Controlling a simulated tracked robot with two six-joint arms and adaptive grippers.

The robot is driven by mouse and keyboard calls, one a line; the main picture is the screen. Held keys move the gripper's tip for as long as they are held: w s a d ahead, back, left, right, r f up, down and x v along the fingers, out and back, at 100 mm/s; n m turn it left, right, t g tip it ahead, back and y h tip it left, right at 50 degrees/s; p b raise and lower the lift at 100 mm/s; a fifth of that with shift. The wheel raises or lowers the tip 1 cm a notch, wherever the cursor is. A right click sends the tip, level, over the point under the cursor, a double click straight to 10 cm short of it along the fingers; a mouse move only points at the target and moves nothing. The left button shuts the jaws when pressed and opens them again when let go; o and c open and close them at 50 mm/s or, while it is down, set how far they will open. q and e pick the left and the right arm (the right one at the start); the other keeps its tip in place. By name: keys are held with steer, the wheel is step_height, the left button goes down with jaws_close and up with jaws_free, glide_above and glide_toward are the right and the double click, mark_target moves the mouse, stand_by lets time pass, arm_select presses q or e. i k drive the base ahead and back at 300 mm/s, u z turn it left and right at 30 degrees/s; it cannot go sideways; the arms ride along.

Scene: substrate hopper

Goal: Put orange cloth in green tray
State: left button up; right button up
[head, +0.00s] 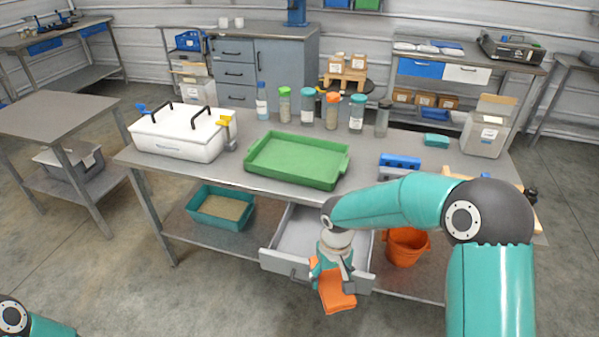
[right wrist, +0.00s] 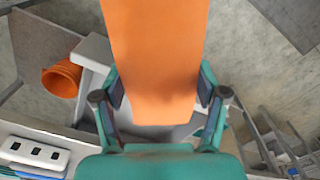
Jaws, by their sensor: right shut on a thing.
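The orange cloth (head: 337,290) hangs below my right gripper (head: 333,268), in front of the table and near the front of the open drawer. In the right wrist view the cloth (right wrist: 153,60) is between the two fingers of the right gripper (right wrist: 160,95), which is shut on it. The green tray (head: 298,160) sits on the middle of the table, above and to the left of the gripper in the head view. It looks empty. My left arm shows only as a teal piece at the bottom left, and its gripper is out of view.
The drawer (head: 286,264) is pulled out under the tray. An orange bucket (head: 406,246) stands on the lower shelf to its right. Several bottles (head: 307,105) stand behind the tray. A white box (head: 178,140) is left of it; blue blocks (head: 400,161) are right.

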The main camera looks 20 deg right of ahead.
mark_target(281, 158)
steer(key=u, duration=0.85)
steer(key=i, duration=0.9)
steer(key=z, duration=0.85)
